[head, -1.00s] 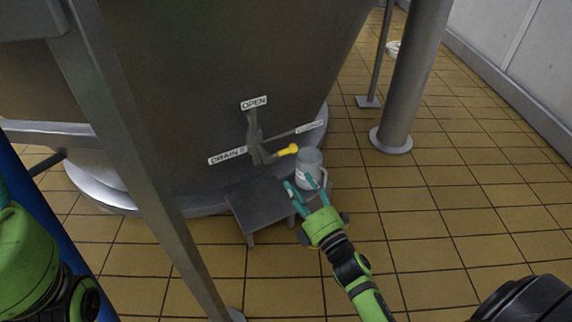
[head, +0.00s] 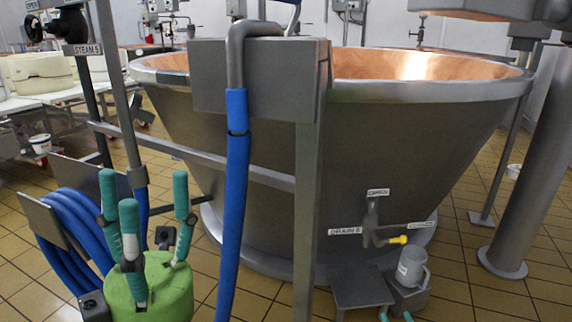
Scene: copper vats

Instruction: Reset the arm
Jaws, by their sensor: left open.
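My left gripper (head: 145,200) stands at the lower left of the head view. Its green body points up with its teal fingers spread apart, and nothing is between them. Of my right gripper (head: 395,316) only two teal fingertips show at the bottom edge. They are apart, just below a grey jug (head: 411,267), and seem not to touch it. The jug stands upright on a low grey stand near the drain valve of the vat. Most of the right arm is out of the picture.
A large copper-lined vat (head: 400,130) fills the middle. A steel post and a blue hose (head: 236,190) stand in front of it. A coiled blue hose (head: 85,235) hangs beside my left gripper. A yellow-tipped valve handle (head: 398,240) sticks out above the jug. Open tiled floor lies at right.

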